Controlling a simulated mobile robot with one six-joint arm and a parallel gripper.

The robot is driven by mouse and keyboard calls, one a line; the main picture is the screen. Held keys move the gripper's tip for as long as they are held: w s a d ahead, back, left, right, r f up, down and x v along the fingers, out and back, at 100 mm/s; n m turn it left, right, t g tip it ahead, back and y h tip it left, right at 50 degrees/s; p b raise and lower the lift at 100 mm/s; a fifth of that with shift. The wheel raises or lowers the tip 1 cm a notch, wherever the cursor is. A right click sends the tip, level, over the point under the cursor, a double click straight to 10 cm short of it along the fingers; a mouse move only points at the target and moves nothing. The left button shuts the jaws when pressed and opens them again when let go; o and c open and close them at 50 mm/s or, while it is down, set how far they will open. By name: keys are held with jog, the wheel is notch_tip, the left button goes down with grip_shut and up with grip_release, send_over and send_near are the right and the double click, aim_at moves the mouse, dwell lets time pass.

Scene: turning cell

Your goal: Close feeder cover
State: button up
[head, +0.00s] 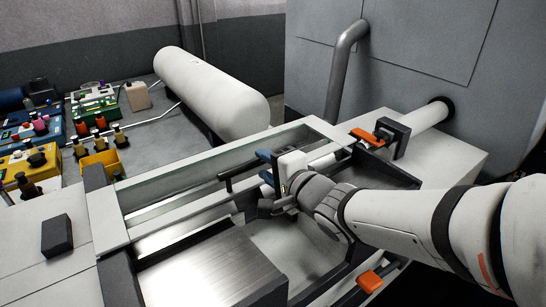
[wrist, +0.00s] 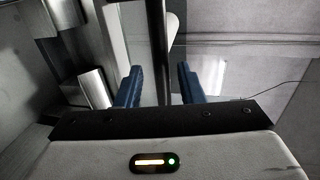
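The feeder cover (head: 178,209) is a pale frame with a clear window, over the back part of the feeder. The front of the feeder's inside lies uncovered in the head view. A dark bar handle (head: 240,172) shows at the cover's front rail. My gripper (head: 266,167) is at the handle's right end, its two blue fingers apart. In the wrist view my gripper (wrist: 159,84) is open, and a dark bar (wrist: 157,45) runs in the gap between the fingers. Contact between bar and fingers cannot be told. The cover's exact tilt is unclear.
Orange clamps (head: 369,137) and (head: 370,281) sit at the feeder's right end. A bright metal plate (head: 205,270) lies at the front left. A white tank (head: 210,92) and a table with coloured trays (head: 42,155) stand behind. A grey pipe (head: 345,65) rises at the back.

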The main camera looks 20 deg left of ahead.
jog(key=v, duration=0.5)
jog(key=shift+s+d, duration=0.1)
jog(key=shift+d, duration=0.1)
dwell(0.3)
